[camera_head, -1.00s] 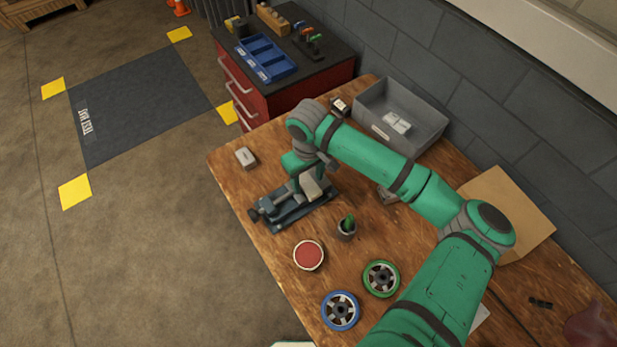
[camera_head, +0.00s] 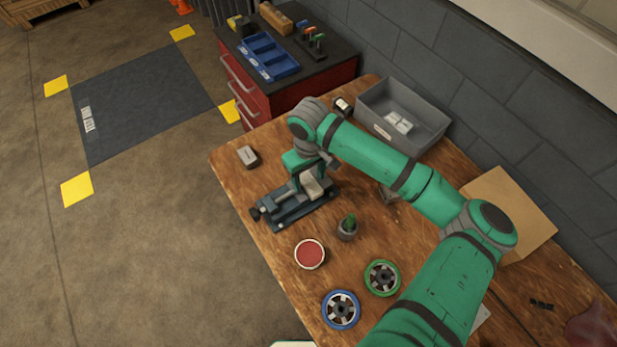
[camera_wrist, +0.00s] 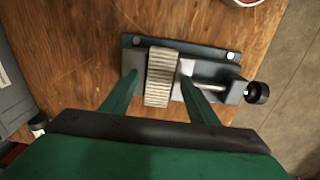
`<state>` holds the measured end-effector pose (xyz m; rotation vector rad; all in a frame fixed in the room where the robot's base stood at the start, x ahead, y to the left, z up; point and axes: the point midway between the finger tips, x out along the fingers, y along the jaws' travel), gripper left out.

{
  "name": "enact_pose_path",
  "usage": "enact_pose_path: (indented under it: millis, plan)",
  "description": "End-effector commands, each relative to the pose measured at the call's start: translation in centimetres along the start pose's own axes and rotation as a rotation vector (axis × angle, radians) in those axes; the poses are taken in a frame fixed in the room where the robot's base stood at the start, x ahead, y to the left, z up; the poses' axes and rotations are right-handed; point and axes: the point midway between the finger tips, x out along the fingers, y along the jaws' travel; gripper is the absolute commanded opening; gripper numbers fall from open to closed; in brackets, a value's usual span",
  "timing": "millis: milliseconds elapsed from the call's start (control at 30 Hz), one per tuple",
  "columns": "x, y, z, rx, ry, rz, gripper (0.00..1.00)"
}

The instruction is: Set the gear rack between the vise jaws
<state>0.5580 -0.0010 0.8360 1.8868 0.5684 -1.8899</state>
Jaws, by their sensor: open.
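The gear rack (camera_wrist: 161,78) is a pale grey ribbed bar. In the wrist view it sits between the jaws of the dark vise (camera_wrist: 225,57); whether both jaws touch it I cannot tell. My gripper (camera_wrist: 159,77) is open, with one green finger on each side of the rack and visible gaps between. In the head view the vise (camera_head: 285,214) lies near the table's left edge. My gripper (camera_head: 306,172) is over it there, and my wrist partly hides the jaws.
On the wooden table are a small grey block (camera_head: 248,157), a potted cactus (camera_head: 347,228), a red round tin (camera_head: 310,254), a blue-rimmed wheel (camera_head: 341,297), a green-rimmed wheel (camera_head: 382,266) and a grey bin (camera_head: 425,128). A red drawer cabinet (camera_head: 345,75) stands behind.

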Motion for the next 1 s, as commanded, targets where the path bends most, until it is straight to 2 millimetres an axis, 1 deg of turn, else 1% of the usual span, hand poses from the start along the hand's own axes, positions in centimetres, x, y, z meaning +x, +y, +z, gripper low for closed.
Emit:
enact_pose_path:
  millis: [167, 300, 500, 600, 700, 1000]
  plan:
    - [-2.6, 0.0, -0.1, -0.003, 0.003, 0.003, 0.54]
    - [-5.3, 0.0, -0.1, -0.003, 0.002, 0.002, 0.54]
    - [-8.6, -0.1, 0.0, -0.003, 0.002, 0.002, 0.54]
    - [-9.6, -0.1, 0.0, -0.002, 0.003, 0.001, 0.54]
    - [-10.2, -0.1, 0.0, -0.002, 0.001, 0.0, 0.54]
    - [-10.4, -0.2, -0.1, -0.004, 0.001, 0.0, 0.54]
